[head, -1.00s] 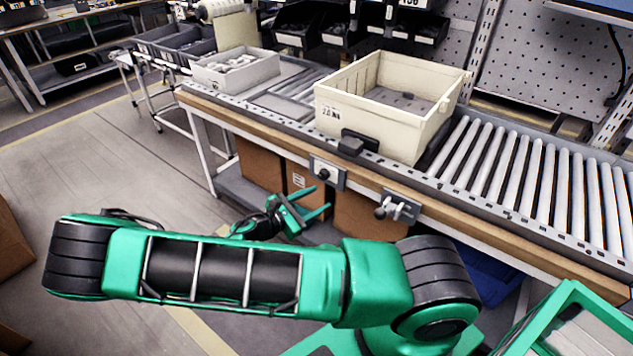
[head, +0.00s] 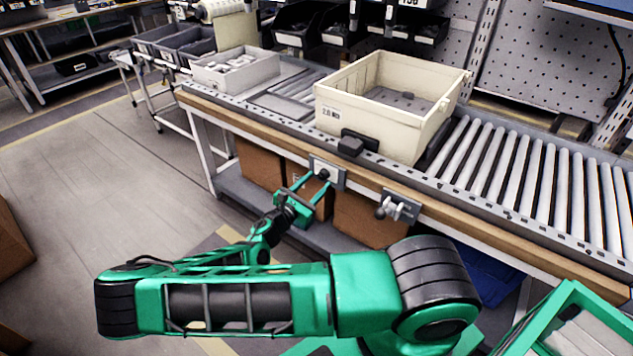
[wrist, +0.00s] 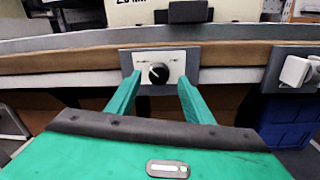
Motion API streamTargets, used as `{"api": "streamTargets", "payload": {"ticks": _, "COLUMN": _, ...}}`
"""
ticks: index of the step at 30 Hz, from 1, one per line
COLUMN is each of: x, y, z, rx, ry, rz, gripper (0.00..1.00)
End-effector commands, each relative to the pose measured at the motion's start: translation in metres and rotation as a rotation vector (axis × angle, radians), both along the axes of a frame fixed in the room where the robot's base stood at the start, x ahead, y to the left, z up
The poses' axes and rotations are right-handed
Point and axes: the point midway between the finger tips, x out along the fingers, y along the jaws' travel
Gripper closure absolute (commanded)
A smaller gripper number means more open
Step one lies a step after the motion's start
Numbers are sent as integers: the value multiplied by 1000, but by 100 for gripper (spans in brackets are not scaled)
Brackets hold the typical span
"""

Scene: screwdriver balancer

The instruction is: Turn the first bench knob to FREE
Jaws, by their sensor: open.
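A dark round knob (wrist: 158,73) sits on a white-faced plate (wrist: 143,61) on the front edge of the bench. A pale mark shows on the knob; the plate's lettering is too small to read. The same knob shows in the head view (head: 324,174). My gripper (wrist: 156,88) is open, its green fingers on the left and right of the knob. In the head view my gripper (head: 318,182) is at the knob plate. I cannot tell whether the fingers touch the knob.
A second plate with a lever-like fitting (head: 397,207) is to the right on the bench edge. A cream crate (head: 438,120) stands on the roller conveyor (head: 545,180) above. Cardboard boxes (head: 365,222) sit under the bench. Open floor lies to the left.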

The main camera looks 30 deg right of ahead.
Motion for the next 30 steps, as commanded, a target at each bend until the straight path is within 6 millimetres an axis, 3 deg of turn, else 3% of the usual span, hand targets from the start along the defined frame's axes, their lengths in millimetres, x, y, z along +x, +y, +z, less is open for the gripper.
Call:
{"api": "streamTargets", "payload": {"ticks": 6, "x": 8, "y": -18, "z": 0, "rx": 0, "ry": 0, "rz": 0, "gripper": 53}}
{"api": "streamTargets", "payload": {"ticks": 16, "x": 9, "y": -22, "z": 0, "rx": 1, "ry": -1, "rz": -1, "gripper": 53}}
{"api": "streamTargets", "payload": {"ticks": 17, "x": 9, "y": -22, "z": 0, "rx": 1, "ry": -1, "rz": -1, "gripper": 55}}
{"api": "streamTargets", "payload": {"ticks": 22, "x": 9, "y": -22, "z": 0, "rx": 1, "ry": -1, "rz": -1, "gripper": 94}}
{"api": "streamTargets", "payload": {"ticks": 24, "x": 10, "y": -13, "z": 0, "rx": 2, "ry": -1, "rz": 1, "gripper": 94}}
{"api": "streamTargets", "payload": {"ticks": 30, "x": 8, "y": -23, "z": 0, "rx": 6, "ry": -15, "rz": -4, "gripper": 94}}
